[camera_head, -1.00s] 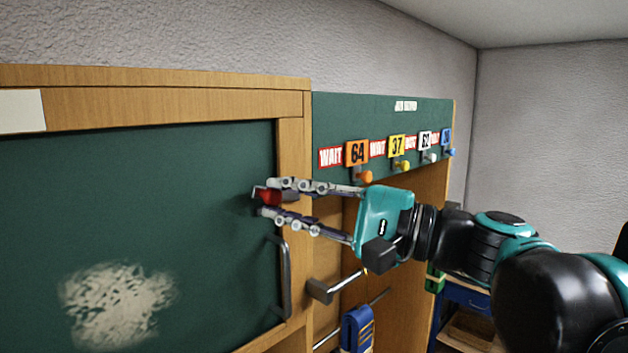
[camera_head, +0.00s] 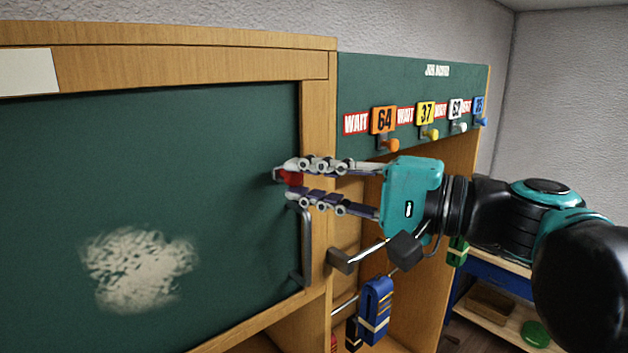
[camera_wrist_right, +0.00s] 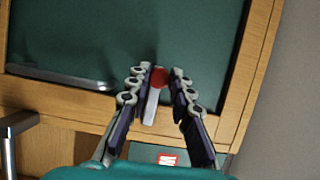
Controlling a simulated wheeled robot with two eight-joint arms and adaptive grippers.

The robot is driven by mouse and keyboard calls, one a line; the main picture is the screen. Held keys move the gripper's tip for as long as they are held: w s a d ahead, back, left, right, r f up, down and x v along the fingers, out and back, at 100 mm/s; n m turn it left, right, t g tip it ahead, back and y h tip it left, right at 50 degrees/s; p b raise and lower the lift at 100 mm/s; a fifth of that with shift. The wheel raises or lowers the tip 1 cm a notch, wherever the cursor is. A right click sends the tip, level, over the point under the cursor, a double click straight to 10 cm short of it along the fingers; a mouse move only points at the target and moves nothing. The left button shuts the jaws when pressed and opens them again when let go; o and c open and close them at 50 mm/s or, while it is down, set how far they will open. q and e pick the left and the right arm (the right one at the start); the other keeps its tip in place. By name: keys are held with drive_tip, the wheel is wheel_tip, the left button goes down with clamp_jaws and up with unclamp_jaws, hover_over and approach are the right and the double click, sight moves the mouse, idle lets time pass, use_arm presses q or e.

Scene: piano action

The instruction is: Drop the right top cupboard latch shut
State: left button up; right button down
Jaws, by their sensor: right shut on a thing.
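The cupboard door is a green panel (camera_head: 200,130) in a wooden frame, and it sits flush in that frame. The latch has a red end (camera_head: 291,178) and lies at the door's right edge, above the dark handle (camera_head: 306,245). My right gripper (camera_head: 288,183) is at the latch, with its fingers pointing left and the red part between the tips. In the right wrist view the latch (camera_wrist_right: 152,105) shows as a grey bar with a red knob, between the two fingers (camera_wrist_right: 160,80). The fingers partly hide the latch in the head view. My left gripper is out of view.
Right of the cupboard, a green board (camera_head: 400,85) carries numbered tags and coloured pegs. A metal rail (camera_head: 345,260) and a blue bundle (camera_head: 376,308) are below my right gripper. Shelves (camera_head: 490,300) stand farther right.

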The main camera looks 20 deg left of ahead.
drive_tip(key=c, duration=1.5)
unclamp_jaws()
drive_tip(key=shift+w, duration=0.1)
drive_tip(key=shift+c, duration=0.2)
drive_tip(key=shift+o, duration=1)
drive_tip(key=shift+w+a+f, duration=0.1)
drive_tip(key=shift+w+a, duration=0.1)
drive_tip(key=shift+a, duration=0.1)
drive_tip(key=shift+w+a+f, duration=0.1)
drive_tip(key=shift+w+a, duration=0.25)
drive_tip(key=shift+a, duration=0.05)
drive_tip(key=shift+s+d, duration=0.1)
drive_tip(key=shift+d, duration=0.05)
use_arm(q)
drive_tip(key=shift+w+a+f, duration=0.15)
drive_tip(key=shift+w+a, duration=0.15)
use_arm(e)
drive_tip(key=s+d, duration=0.2)
drive_tip(key=d, duration=0.9)
drive_tip(key=shift+d, duration=0.25)
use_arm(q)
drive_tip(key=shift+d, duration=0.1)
use_arm(e)
drive_tip(key=shift+s, duration=0.1)
